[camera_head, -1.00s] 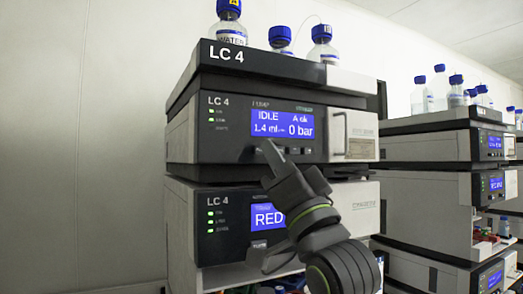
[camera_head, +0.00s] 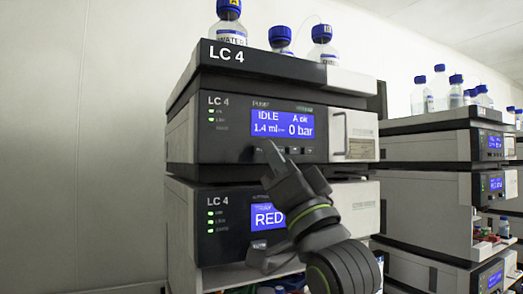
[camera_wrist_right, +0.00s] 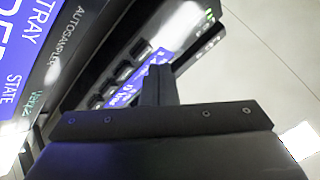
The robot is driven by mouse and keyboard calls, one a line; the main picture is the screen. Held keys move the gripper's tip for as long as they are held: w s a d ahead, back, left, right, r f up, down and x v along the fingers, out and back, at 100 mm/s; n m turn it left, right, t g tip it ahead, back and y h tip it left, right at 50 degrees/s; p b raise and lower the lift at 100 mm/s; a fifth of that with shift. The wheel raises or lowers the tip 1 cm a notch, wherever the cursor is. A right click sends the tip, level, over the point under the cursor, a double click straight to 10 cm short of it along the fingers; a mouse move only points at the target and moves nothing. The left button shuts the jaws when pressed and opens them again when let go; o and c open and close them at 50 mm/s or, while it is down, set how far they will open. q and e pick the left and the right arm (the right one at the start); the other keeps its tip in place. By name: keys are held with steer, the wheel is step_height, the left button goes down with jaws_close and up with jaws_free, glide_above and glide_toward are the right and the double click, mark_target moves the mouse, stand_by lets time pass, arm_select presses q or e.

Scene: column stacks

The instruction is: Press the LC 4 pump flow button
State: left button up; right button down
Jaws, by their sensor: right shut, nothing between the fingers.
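The LC 4 pump module (camera_head: 217,140) is the upper dark-fronted unit of the near stack. Its blue screen (camera_head: 281,122) reads IDLE, 1.4 ml and 0 bar. A row of small dark buttons lies just under the screen, partly hidden by my gripper; several dark buttons (camera_wrist_right: 110,87) show in the right wrist view. I cannot read which is the flow button. My right gripper (camera_head: 269,147) is shut and empty, its tip pointing up at the button row's left part. It also shows in the wrist view (camera_wrist_right: 160,71). Contact cannot be told. My left gripper is not in view.
The LC 4 autosampler (camera_head: 222,235) with a blue screen sits below the pump, partly behind my right arm. Blue-capped bottles (camera_head: 230,25) stand on top of the stack. A second stack (camera_head: 430,150) is at right. The wall side at left is clear.

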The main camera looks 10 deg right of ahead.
steer(key=shift+w, duration=0.15)
stand_by(0.4)
steer(key=shift+w+a, duration=0.15)
steer(key=shift+w, duration=0.1)
steer(key=shift+w+a+p, duration=0.1)
steer(key=shift+w+p, duration=0.2)
steer(key=shift+w, duration=0.05)
stand_by(0.8)
steer(key=shift+s, duration=0.1)
steer(key=shift+s+d, duration=0.3)
steer(key=shift+s, duration=0.35)
steer(key=shift+s+p, duration=0.1)
steer(key=shift+p, duration=0.2)
steer(key=s, duration=0.1)
steer(key=s+d+p, duration=0.1)
steer(key=s, duration=0.2)
steer(key=shift+s+d, duration=0.25)
steer(key=shift+d, duration=0.1)
stand_by(0.4)
